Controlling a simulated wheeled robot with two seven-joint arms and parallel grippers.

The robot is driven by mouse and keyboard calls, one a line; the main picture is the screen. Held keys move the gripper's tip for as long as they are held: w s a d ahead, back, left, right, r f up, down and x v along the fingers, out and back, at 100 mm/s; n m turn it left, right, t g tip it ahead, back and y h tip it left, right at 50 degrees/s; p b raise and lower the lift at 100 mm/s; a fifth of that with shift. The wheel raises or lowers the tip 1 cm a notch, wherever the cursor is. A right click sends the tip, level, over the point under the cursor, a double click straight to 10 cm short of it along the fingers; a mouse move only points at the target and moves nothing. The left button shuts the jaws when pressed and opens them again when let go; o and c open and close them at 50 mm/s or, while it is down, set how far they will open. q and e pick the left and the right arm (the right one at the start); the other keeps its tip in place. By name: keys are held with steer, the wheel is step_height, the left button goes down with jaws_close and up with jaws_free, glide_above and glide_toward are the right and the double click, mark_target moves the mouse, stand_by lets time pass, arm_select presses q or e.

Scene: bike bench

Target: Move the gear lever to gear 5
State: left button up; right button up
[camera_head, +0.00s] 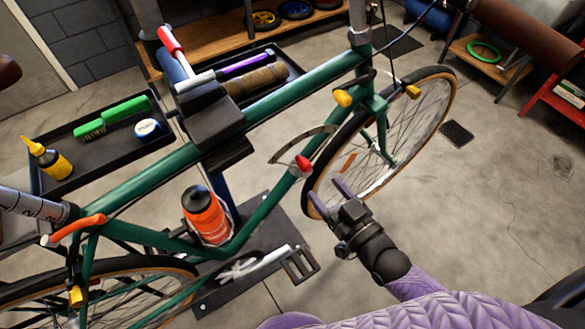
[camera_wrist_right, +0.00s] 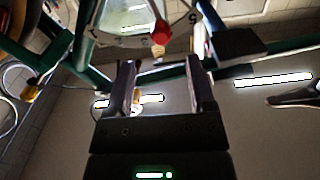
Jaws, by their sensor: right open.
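The gear lever has a red knob (camera_head: 303,163) and sits on the green down tube beside a curved, pale gear dial (camera_head: 291,146). In the right wrist view the red knob (camera_wrist_right: 160,33) is ahead of the fingers, in front of the dial (camera_wrist_right: 130,18). My left gripper is not in view.
The green bike frame (camera_head: 290,87) spans the view, with the front wheel (camera_head: 432,105) at right. An orange bottle (camera_head: 207,217) hangs in the frame. Black trays with a yellow bottle (camera_head: 55,163) and green brushes (camera_head: 125,110) lie behind. Floor at right is mostly clear.

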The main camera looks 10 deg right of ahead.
mark_target(308, 170)
steer(key=b+x, duration=0.1)
steer(key=x, duration=0.8)
steer(key=shift+a+b, duration=0.1)
steer(key=shift+b, duration=0.2)
jaws_close()
stand_by(0.8)
